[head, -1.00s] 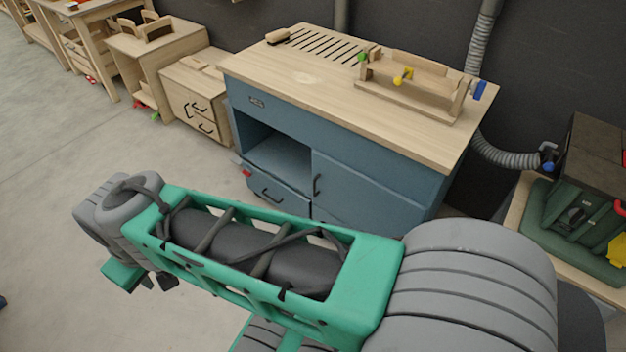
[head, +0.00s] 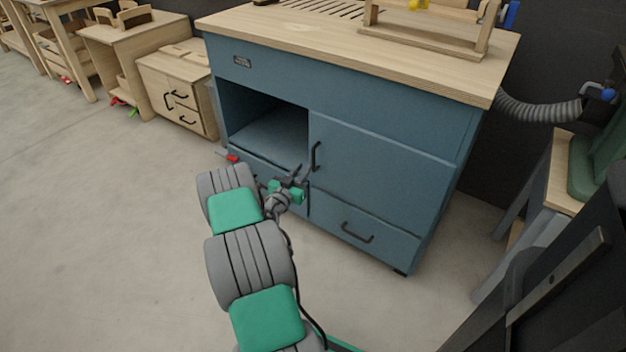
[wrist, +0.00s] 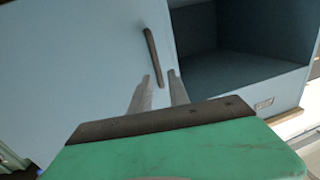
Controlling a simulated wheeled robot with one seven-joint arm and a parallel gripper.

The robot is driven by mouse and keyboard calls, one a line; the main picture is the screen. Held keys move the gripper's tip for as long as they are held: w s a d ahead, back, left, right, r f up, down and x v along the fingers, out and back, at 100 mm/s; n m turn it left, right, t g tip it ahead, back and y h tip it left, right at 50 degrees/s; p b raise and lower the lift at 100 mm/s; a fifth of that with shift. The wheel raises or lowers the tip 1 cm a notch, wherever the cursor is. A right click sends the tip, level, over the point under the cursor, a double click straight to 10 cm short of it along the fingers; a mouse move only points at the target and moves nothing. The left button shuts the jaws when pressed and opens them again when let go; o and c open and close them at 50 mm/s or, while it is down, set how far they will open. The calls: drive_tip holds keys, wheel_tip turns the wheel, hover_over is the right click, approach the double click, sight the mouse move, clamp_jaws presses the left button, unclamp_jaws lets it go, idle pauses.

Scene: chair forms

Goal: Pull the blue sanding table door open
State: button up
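The blue sanding table (head: 375,100) has a door (head: 370,172) that looks flush with its front. The door's dark vertical handle (head: 316,157) is near its left edge in the head view. In the wrist view the door (wrist: 75,75) is on the left and the handle (wrist: 151,50) is ahead of the fingers. My gripper (head: 299,172) is just in front of the table, close to the handle's lower end. In the wrist view my gripper (wrist: 160,77) is open, and the handle's end shows between its fingertips. Contact cannot be told.
An open compartment (head: 270,135) is left of the door. A drawer (head: 365,225) with a dark handle is below it. Wooden cabinets (head: 175,90) stand at the left, and a grey hose (head: 540,110) and a wooden stand (head: 560,170) at the right. The floor at left is clear.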

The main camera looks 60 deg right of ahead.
sight(313, 161)
drive_tip(key=d, duration=0.5)
drive_tip(key=d+f+b, duration=0.1)
drive_tip(key=d, duration=0.2)
drive_tip(key=shift+s+f, duration=0.1)
drive_tip(key=shift+s, duration=0.1)
clamp_jaws()
drive_tip(key=shift+w+a, duration=0.1)
idle(1.0)
